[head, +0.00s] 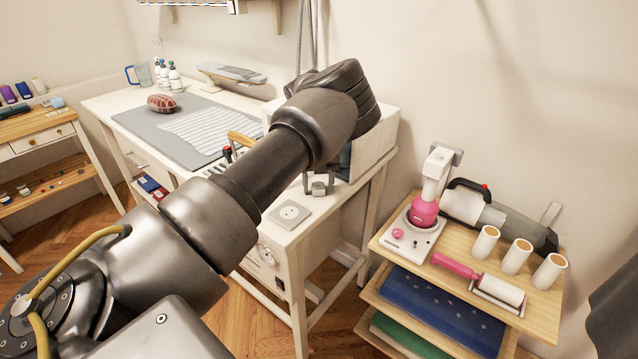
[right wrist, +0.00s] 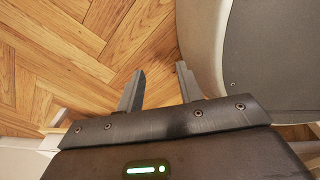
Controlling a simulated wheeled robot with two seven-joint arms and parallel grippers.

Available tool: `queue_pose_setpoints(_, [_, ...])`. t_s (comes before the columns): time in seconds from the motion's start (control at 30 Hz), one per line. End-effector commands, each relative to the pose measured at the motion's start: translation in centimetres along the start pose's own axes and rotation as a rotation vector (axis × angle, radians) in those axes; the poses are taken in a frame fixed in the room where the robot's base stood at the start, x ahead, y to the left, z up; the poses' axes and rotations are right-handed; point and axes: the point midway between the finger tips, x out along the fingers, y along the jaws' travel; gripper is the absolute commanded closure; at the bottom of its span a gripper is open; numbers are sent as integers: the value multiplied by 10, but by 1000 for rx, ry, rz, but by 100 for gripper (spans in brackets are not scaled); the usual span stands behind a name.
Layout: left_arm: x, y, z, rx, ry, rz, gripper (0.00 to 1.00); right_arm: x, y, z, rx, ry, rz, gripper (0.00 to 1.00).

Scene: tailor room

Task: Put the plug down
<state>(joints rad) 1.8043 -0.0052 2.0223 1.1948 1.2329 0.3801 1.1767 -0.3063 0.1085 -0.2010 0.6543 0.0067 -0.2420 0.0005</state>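My left arm reaches across the head view to the white table, and its forearm hides most of the hand. My left gripper (head: 319,186) is low over the table's right end. Its two dark fingers stand apart on either side of a small grey block, which looks like the plug (head: 319,190). The plug seems to rest on the tabletop, with a gap to the fingers. A light grey square socket (head: 290,213) lies on the table just in front of it. My right gripper (right wrist: 160,88) is open and empty over the wooden floor in the right wrist view.
The white table (head: 345,205) holds a grey mat (head: 178,145), a red pincushion (head: 161,103) and several bottles. A wooden shelf unit (head: 545,310) on the right carries a pink-and-white device (head: 415,230), rolls and a lint roller (head: 455,266). Floor shows between them.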

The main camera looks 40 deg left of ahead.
Motion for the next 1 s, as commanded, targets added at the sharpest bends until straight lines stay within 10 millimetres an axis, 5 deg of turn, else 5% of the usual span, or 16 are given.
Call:
queue_pose_setpoints(0.27, [-10,0,0,0,0,-1,46,-2,5,1,-1,-2,6,64])
queue_pose_setpoints(0.7, [-98,0,1,0,-3,-3,46,6,7,1,0,-3,10,64])
queue_pose_setpoints(1.0, [-130,0,0,0,-1,-1,46,5,13,2,-3,-3,17,64])
